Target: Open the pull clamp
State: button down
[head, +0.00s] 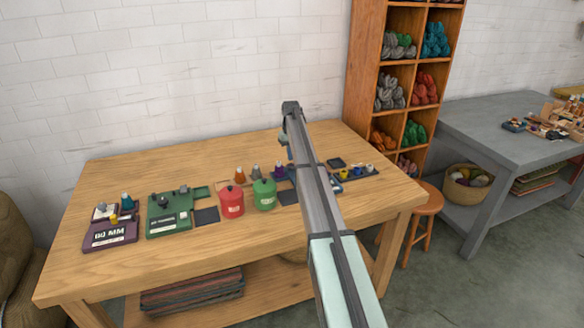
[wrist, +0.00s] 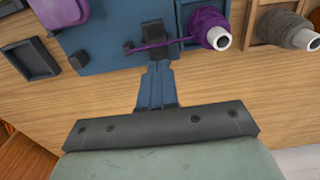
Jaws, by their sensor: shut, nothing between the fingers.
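In the wrist view a small dark clamp-like block (wrist: 153,36) stands on a blue board (wrist: 95,50). My gripper (wrist: 154,66) has blue fingers, closed together and empty. The fingertips appear just below the block and strand in the picture; whether they touch is unclear. In the head view my arm hides the clamp and the fingers.
A grey yarn cone (wrist: 290,30), a purple container (wrist: 58,10) and a dark square tray (wrist: 38,62) are near the board. On the wooden table (head: 180,270) stand red (head: 231,202) and green (head: 264,195) pots and a green board (head: 168,222). The table's front strip is clear.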

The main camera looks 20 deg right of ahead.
aim_at(291, 165)
notch_tip(291, 165, up, 4)
jog(key=shift+r, duration=0.25)
dwell(0.5)
